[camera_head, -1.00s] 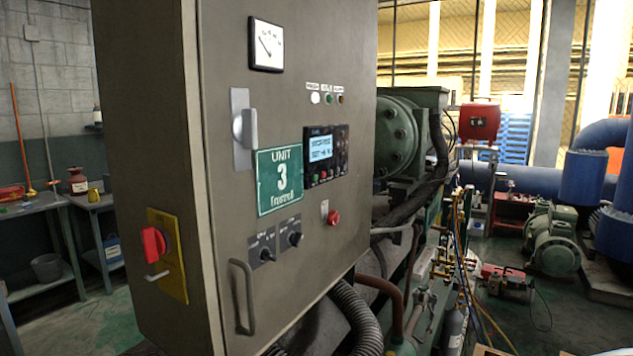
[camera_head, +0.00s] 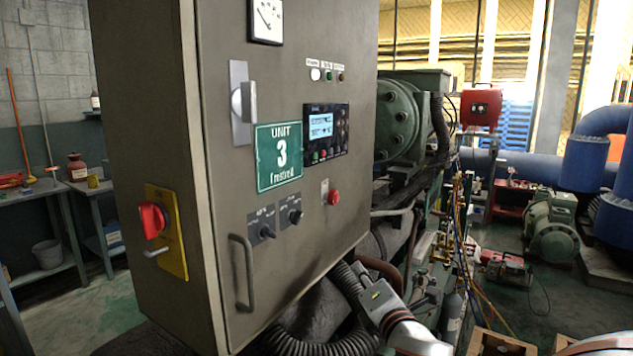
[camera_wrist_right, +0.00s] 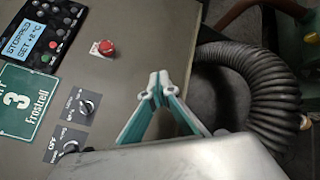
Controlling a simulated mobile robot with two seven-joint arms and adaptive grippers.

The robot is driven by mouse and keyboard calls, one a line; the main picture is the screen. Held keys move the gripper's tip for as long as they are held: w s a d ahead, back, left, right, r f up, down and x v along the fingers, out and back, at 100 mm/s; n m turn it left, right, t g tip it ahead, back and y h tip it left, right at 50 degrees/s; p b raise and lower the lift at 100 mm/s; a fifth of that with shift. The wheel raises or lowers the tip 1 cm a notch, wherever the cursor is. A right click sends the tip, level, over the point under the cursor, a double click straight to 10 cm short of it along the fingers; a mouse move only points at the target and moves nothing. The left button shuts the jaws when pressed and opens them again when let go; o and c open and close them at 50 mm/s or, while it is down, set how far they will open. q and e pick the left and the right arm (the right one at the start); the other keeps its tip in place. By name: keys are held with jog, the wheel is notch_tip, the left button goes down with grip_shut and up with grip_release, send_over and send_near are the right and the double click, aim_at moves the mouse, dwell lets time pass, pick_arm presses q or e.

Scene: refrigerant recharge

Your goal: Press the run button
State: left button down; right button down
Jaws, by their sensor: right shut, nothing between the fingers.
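The control panel (camera_head: 326,128) is a dark unit with a lit blue display on the grey cabinet door. Its display reads "STOPPED" in the right wrist view (camera_wrist_right: 36,38). A small green button (camera_head: 315,157) and a red one (camera_head: 323,154) sit below the display; their labels are too small to read. My right gripper (camera_head: 362,272) is at the cabinet's lower right, below the panel and apart from it. In the right wrist view its fingers (camera_wrist_right: 159,84) are shut together and empty, to the right of the panel. My left gripper is not in view.
A red mushroom button (camera_head: 333,197), two rotary knobs (camera_head: 281,224) and a door handle (camera_head: 243,272) protrude from the cabinet door. A green "UNIT 3" sign (camera_head: 279,157) is left of the panel. A black corrugated hose (camera_wrist_right: 262,75) curves close to my right gripper.

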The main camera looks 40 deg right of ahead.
aim_at(315, 156)
notch_tip(315, 156, up, 24)
jog(key=d+n+t, duration=0.1)
jog(key=n+t, duration=0.5)
jog(key=n, duration=0.4)
jog(key=shift+d, duration=0.15)
jog(key=shift+w, duration=0.15)
jog(key=w+a, duration=0.3)
jog(key=w, duration=0.5)
jog(key=shift+a, duration=0.2)
jog(key=shift+w, duration=0.15)
jog(key=shift+w+a, duration=0.15)
jog(key=shift+w, duration=0.1)
